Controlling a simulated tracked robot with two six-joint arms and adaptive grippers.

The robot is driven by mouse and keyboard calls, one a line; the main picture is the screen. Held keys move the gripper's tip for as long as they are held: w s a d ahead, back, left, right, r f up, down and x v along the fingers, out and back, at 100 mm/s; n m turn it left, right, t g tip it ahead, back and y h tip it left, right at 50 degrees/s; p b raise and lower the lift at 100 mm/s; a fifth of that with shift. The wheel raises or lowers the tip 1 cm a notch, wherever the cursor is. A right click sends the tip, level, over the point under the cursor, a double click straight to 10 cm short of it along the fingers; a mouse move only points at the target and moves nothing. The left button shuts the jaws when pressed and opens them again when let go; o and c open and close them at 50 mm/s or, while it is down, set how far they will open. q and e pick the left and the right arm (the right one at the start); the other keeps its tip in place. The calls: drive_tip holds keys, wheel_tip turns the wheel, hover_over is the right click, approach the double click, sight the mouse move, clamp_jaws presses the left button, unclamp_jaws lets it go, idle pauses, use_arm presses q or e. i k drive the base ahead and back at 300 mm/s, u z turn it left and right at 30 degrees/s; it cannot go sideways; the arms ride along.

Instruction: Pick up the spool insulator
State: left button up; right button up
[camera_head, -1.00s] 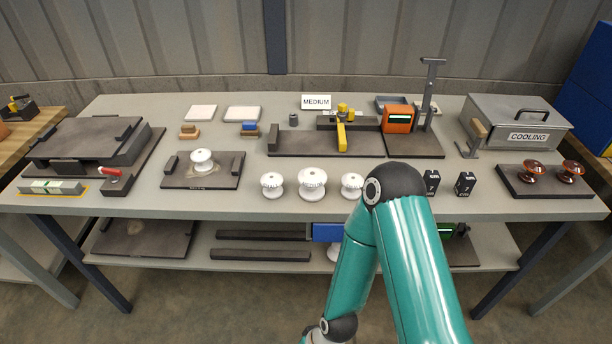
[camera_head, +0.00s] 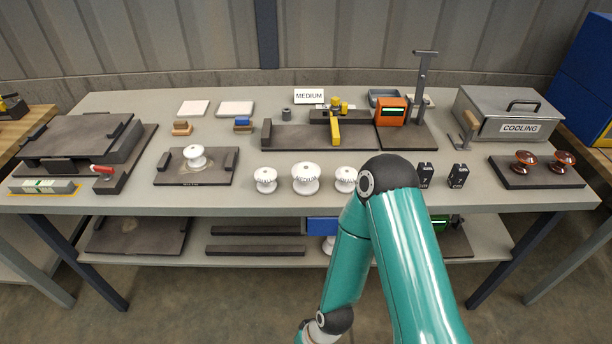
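Three white spool-shaped insulators stand upright in a row near the table's front edge: a left one (camera_head: 265,180), a larger middle one (camera_head: 306,178) and a right one (camera_head: 345,179), partly beside my arm. Another white spool insulator (camera_head: 196,157) stands on a dark plate (camera_head: 167,180) at the left. Two brown insulators (camera_head: 525,161) stand on a dark plate at the right. I cannot tell which one the task means. A teal arm of mine bends in front of the table at the lower right. Neither gripper is in view.
The grey table (camera_head: 400,202) has a dark fixture with a yellow lever (camera_head: 335,131), an orange meter (camera_head: 391,112), a metal COOLING box (camera_head: 510,115) and black blocks (camera_head: 458,175). A MEDIUM sign (camera_head: 309,96) stands at the back. A lower shelf holds dark bars (camera_head: 255,250).

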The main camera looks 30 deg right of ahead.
sight(305, 174)
drive_tip(key=u, duration=1.7)
drive_tip(key=i, duration=0.1)
drive_tip(key=z, duration=3.25)
drive_tip(key=k, duration=0.8)
drive_tip(key=u, duration=0.9)
drive_tip(key=i, duration=1.15)
drive_tip(key=u, duration=0.2)
